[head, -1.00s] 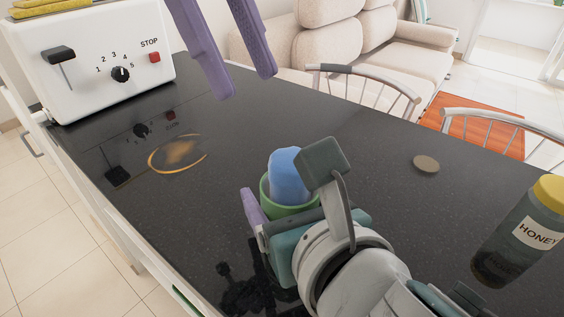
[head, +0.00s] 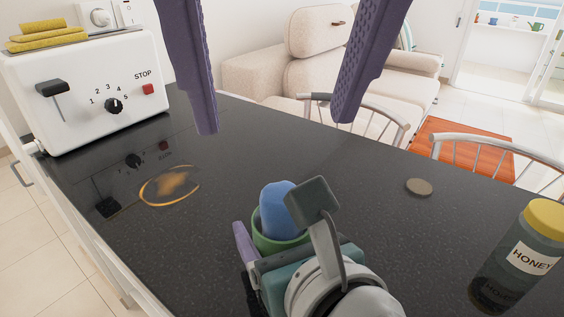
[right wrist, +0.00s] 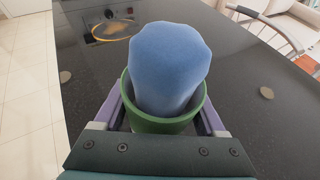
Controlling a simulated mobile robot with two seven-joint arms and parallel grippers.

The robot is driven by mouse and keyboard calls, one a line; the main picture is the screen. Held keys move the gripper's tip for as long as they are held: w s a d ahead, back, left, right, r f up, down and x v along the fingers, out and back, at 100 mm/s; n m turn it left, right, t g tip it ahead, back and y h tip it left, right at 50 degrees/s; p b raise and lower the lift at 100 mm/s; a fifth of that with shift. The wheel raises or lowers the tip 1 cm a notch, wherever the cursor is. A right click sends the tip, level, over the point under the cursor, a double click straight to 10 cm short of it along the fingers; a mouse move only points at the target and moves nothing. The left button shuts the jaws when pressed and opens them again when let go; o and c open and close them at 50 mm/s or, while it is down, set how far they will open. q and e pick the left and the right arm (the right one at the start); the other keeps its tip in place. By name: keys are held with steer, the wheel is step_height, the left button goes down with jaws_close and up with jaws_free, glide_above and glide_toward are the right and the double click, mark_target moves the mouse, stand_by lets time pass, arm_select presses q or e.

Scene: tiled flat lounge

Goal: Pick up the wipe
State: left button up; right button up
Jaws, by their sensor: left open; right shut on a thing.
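A blue, soft-looking rounded piece (head: 277,212), which I take to be the wipe, stands upright in a green cup (head: 260,240). The right wrist view also shows the blue piece (right wrist: 168,65) rising out of the green cup (right wrist: 160,124). My right gripper (right wrist: 160,112) is shut on the cup, one purple finger on each side. My left gripper (head: 275,126) is open and empty, its two purple fingers pointing down from the top of the head view. They are apart from the blue piece. My right wrist hides part of the cup in the head view.
The dark counter (head: 330,190) holds a white toaster (head: 88,85) at the left, with yellow slabs (head: 48,32) on top. A honey jar (head: 522,250) stands at the right and a small disc (head: 418,187) lies nearby. Chairs (head: 480,150) stand behind the counter.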

arm_select(q)
glide_above(284, 192)
steer(key=s, duration=0.3)
steer(key=f, duration=0.6)
steer(key=shift+w+a, duration=0.2)
steer(key=shift+d+x, duration=0.2)
steer(key=shift+x, duration=1.15)
steer(key=shift+d+x, duration=0.2)
steer(key=shift+x, duration=1.15)
jaws_close()
